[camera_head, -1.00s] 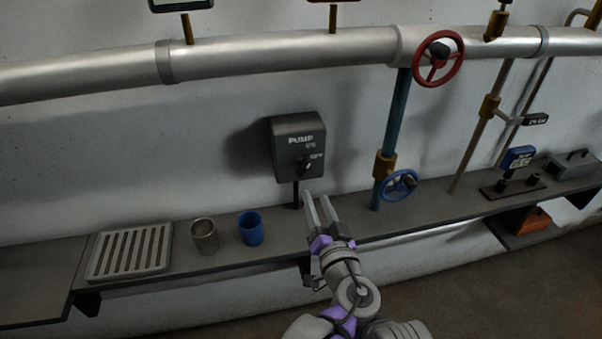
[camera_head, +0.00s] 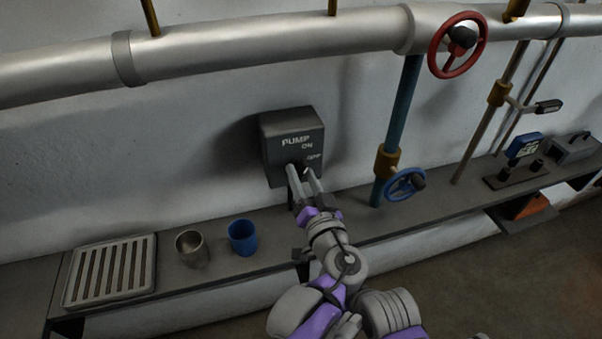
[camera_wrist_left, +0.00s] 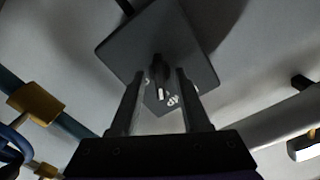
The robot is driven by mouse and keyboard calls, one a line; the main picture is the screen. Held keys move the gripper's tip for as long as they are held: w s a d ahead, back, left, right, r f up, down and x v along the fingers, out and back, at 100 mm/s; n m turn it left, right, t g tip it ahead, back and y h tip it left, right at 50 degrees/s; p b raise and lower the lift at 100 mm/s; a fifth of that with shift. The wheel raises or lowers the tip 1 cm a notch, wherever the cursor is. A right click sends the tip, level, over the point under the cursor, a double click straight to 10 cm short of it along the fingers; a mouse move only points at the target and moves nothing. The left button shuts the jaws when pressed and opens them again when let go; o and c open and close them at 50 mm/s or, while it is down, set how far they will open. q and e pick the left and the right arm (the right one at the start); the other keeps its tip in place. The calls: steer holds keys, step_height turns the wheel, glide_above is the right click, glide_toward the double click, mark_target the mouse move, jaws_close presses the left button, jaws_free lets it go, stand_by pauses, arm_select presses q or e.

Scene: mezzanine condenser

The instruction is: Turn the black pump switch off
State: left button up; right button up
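The dark pump box (camera_head: 290,132) is fixed to the wall, lettered PUMP, ON and OFF. Its black switch (camera_wrist_left: 160,75) has a pale mark and shows in the left wrist view, between and beyond the fingertips. In the head view the switch is mostly hidden behind my fingers. My left gripper (camera_head: 300,170) is in front of the lower part of the box, its two fingers apart with a gap between them. It also shows in the left wrist view (camera_wrist_left: 158,78), with nothing held. I cannot tell whether a finger touches the switch. My right gripper is out of view.
Below the box runs a dark shelf (camera_head: 215,272) with a slatted tray (camera_head: 112,270), a metal cup (camera_head: 191,249) and a blue cup (camera_head: 243,237). To the right are a blue handwheel (camera_head: 405,185) and a red handwheel (camera_head: 457,45) on pipes.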

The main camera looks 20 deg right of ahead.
arm_select(q)
steer(key=shift+s, duration=0.1)
steer(key=shift+c, duration=1)
jaws_close()
steer(key=shift+m, duration=0.3)
steer(key=m+p, duration=0.1)
steer(key=m, duration=1)
steer(key=shift+m, duration=0.3)
